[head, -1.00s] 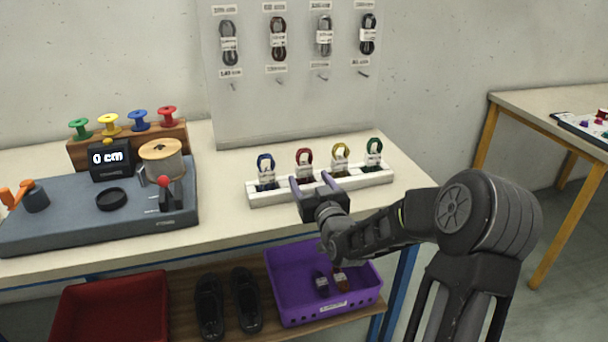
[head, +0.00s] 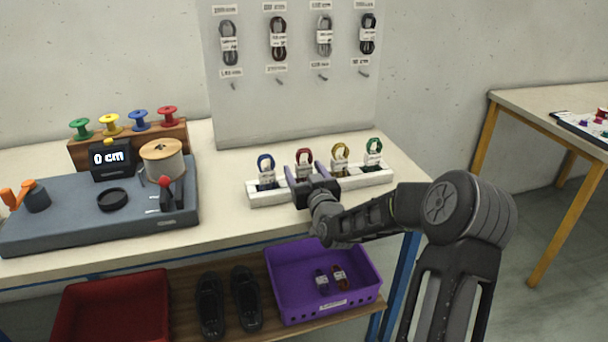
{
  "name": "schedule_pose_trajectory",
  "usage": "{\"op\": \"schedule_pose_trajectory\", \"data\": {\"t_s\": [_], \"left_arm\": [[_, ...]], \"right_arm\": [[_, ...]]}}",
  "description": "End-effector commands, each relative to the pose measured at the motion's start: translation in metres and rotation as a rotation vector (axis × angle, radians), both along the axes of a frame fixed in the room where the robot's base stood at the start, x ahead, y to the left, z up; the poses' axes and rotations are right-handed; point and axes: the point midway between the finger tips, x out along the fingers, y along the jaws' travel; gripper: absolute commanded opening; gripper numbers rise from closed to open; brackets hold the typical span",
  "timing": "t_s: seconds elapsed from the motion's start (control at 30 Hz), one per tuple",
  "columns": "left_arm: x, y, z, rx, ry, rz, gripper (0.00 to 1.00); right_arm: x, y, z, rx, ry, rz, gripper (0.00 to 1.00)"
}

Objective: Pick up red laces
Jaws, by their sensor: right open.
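The red laces (head: 304,157) are a small bundle with a white paper band. They stand upright in the white holder (head: 269,198), between the blue laces (head: 265,161) on the left and the yellow laces (head: 340,152) on the right. The green laces (head: 373,147) stand at the right end. My right gripper (head: 304,174) is open in front of the red laces, its two fingers pointing at them, one to each side of the lower part. Whether the fingers touch the bundle I cannot tell. My left gripper is not in view.
A grey measuring device (head: 90,225) with a "0 cm" display and spools stands left on the table. A panel (head: 290,105) with hanging laces is behind. Below are a purple crate (head: 284,298) with two lace bundles, black shoes (head: 246,298) and a red bin (head: 112,310).

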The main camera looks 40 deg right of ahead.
Motion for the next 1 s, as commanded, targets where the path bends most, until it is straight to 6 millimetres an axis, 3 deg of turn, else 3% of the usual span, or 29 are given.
{"op": "schedule_pose_trajectory", "data": {"t_s": [0.13, 0.9, 1.0], "left_arm": [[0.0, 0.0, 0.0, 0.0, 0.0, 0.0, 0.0], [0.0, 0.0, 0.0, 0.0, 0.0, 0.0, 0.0], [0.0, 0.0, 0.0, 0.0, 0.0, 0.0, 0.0]], "right_arm": [[-0.0001, 0.0, 0.0001, 0.0, 0.0, 0.0, 0.67], [-0.0001, 0.0, 0.0001, 0.0, 0.0, 0.0, 0.04], [-0.0001, 0.0, 0.0002, 0.0, 0.0, 0.0, 0.04]]}}
